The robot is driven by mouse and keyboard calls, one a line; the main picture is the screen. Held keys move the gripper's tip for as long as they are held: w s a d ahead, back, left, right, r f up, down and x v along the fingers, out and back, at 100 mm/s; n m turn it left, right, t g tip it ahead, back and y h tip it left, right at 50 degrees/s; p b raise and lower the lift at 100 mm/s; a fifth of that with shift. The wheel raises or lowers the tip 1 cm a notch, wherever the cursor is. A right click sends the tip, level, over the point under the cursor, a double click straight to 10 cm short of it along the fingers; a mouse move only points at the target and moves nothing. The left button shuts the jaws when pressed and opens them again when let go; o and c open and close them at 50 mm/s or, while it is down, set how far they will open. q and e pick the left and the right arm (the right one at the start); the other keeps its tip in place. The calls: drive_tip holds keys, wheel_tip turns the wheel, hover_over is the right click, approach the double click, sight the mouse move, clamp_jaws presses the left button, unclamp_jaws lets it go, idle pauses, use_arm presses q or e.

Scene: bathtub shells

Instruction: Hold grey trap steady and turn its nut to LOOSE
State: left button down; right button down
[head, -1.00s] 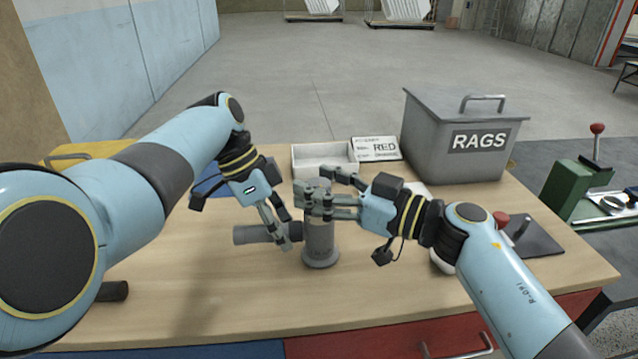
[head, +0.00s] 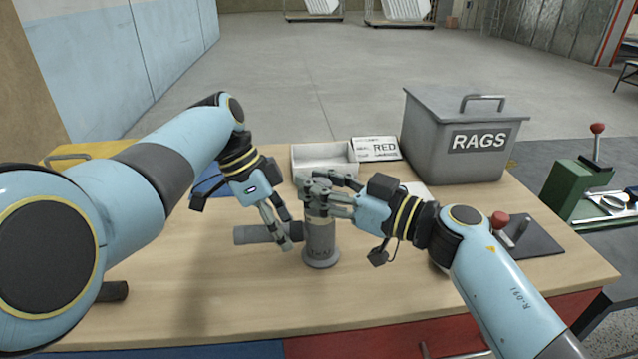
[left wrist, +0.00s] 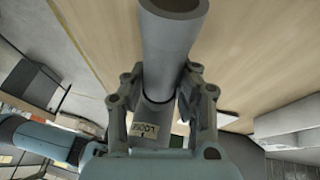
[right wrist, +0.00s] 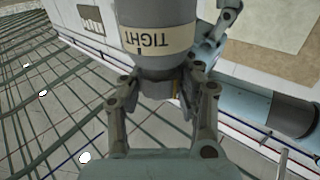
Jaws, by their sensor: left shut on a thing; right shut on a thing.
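The grey trap stands upright on the bench, its body (head: 320,246) in front of me and its side pipe (head: 250,236) pointing left. My left gripper (head: 285,234) is shut on the trap; in the left wrist view its fingers flank the grey pipe (left wrist: 172,45), with a LOOSE label (left wrist: 146,129) behind. My right gripper (head: 312,191) is shut on the nut at the trap's top, from the right. The nut is mostly hidden by the fingers. The right wrist view shows a TIGHT label (right wrist: 160,38) on the grey trap just beyond the fingers (right wrist: 162,88).
A grey RAGS bin (head: 450,140) stands at the back right. A dark plate (head: 535,240) with a red knob lies at the right. The bench front is largely clear.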

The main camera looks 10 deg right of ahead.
drive_tip(key=m+t+h, duration=0.2)
drive_tip(key=shift+s+t+h, duration=0.15)
drive_tip(key=shift+t+h, duration=0.15)
drive_tip(key=shift+h, duration=0.1)
drive_tip(key=shift+f+m, duration=0.1)
drive_tip(key=shift+m, duration=0.2)
drive_tip(key=shift+d, duration=0.1)
drive_tip(key=c, duration=0.9)
unclamp_jaws()
drive_tip(key=shift+o, duration=0.2)
drive_tip(key=v, duration=1.2)
